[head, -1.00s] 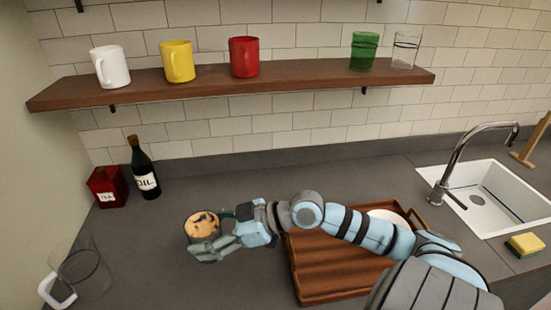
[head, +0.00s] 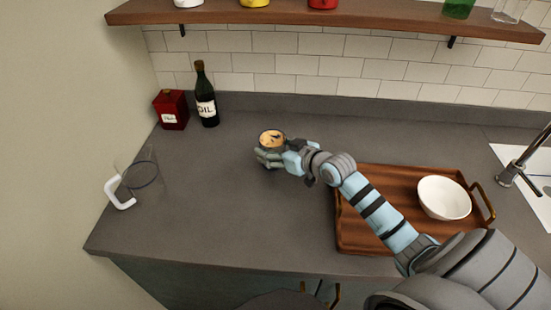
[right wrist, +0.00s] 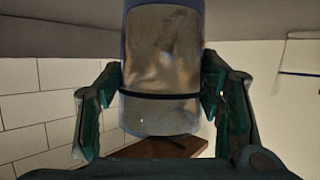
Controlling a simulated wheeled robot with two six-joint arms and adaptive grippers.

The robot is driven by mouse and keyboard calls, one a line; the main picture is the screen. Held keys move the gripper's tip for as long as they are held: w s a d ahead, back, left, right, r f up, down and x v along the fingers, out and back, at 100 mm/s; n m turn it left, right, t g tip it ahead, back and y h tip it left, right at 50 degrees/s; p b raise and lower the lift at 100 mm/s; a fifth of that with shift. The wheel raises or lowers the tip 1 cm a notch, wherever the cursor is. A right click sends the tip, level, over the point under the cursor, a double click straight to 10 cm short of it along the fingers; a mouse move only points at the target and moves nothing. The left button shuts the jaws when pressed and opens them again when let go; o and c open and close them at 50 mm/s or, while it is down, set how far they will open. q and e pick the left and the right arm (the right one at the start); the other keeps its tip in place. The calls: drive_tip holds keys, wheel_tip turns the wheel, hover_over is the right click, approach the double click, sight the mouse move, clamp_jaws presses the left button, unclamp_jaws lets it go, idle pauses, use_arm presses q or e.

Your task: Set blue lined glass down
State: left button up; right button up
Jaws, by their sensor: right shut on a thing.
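My right gripper (head: 270,152) is shut on a clear glass (head: 272,139), with its fingers around the side. In the head view the glass looks roughly upright above the grey counter, left of the tray. I cannot tell whether its base touches the counter. In the right wrist view the glass (right wrist: 161,70) stands between both fingers, and a dark line runs around it. That view looks upside down, with the counter at the top. My left gripper is not in view.
A clear jug (head: 140,176) with a white handle stands at the left. A red tin (head: 171,110) and an oil bottle (head: 205,95) stand behind. A wooden tray (head: 365,235) with a white bowl (head: 444,198) is at the right. Counter (head: 220,220) in front of the glass is clear.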

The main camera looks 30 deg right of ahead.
drive_tip(key=shift+f+b, duration=0.3)
drive_tip(key=shift+f, duration=1.3)
drive_tip(key=shift+f, duration=0.2)
drive_tip(key=o, duration=1.4)
drive_tip(key=shift+o, duration=0.2)
drive_tip(key=shift+r, duration=0.1)
